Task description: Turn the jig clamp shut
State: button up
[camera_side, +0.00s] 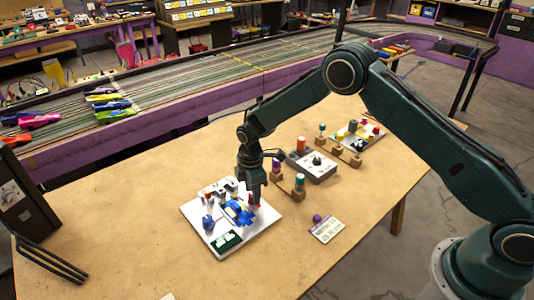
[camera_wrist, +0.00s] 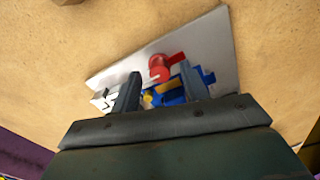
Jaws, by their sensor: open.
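The jig is a pale plate (camera_side: 265,222) on the wooden table, carrying blue parts (camera_side: 238,212). My gripper (camera_side: 252,200) points down over the jig's right part, next to a small red piece. In the wrist view, the two fingers of my gripper (camera_wrist: 160,72) are spread apart. A red round-topped piece (camera_wrist: 159,66), which looks like the clamp's knob or lever, stands between and just beyond the fingertips. Blue parts (camera_wrist: 172,93) and a little yellow show between the fingers. I cannot tell whether a finger touches the red piece. My gripper hides part of the jig.
Right of the jig are a grey control box (camera_side: 318,167), wooden stands with coloured pegs, and a tray (camera_side: 365,135) of small parts. A label card (camera_side: 327,230) and a purple knob lie in front. A slot track runs behind.

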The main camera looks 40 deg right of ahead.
jog(key=shift+f, duration=0.25)
grip_shut()
